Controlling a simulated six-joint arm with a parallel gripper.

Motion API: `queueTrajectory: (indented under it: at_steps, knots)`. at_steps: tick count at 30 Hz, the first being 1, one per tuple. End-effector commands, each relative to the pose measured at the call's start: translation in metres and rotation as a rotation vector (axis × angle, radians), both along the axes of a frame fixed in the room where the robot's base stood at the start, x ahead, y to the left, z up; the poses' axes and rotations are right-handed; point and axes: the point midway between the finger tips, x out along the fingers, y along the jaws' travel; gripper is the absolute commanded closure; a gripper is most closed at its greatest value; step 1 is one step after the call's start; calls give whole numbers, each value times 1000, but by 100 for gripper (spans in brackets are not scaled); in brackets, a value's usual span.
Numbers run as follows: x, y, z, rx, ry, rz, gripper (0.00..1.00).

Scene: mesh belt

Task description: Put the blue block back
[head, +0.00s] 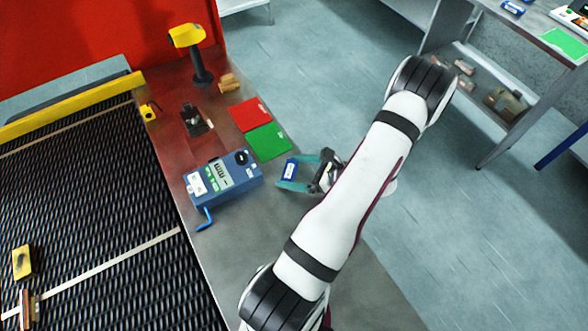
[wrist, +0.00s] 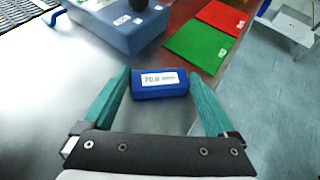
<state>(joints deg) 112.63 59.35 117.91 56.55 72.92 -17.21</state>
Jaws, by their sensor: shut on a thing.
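The blue block (head: 290,169) has a white label and sits at my gripper's tips, to the right of the blue gauge box. In the wrist view the blue block (wrist: 160,92) lies between the two teal fingers, its label facing me. My gripper (head: 297,171) is shut on it, and the fingers also show in the wrist view (wrist: 159,76). The green mat (head: 268,142) and red mat (head: 250,114) lie beyond the block, and both look bare. I cannot tell whether the block touches the table.
The blue gauge box (head: 224,177) with a display stands close to the left of the block. A yellow scanner (head: 188,38) on a stand, a small dark device (head: 196,122) and wooden pieces (head: 229,83) are farther back. The mesh belt (head: 90,225) runs along the left.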

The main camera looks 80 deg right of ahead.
Motion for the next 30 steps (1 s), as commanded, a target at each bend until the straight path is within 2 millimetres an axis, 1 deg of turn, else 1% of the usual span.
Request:
queueTrajectory:
  at_steps: [4, 5, 6, 14, 16, 20, 24, 27, 30]
  knots:
    - [0, 0, -3, 0, -1, 0, 100]
    - [0, 0, -3, 0, 0, 0, 3]
    - [0, 0, -2, 0, 0, 0, 0]
    - [0, 0, 0, -1, 0, 0, 0]
    - [-7, 0, 4, -2, 0, -2, 0]
    - [-30, 5, 17, -3, 2, -4, 0]
    - [-63, 10, 35, -4, 2, -6, 0]
    - [-84, 15, 46, -2, 2, -4, 0]
    - [-97, 18, 54, -2, 0, -2, 0]
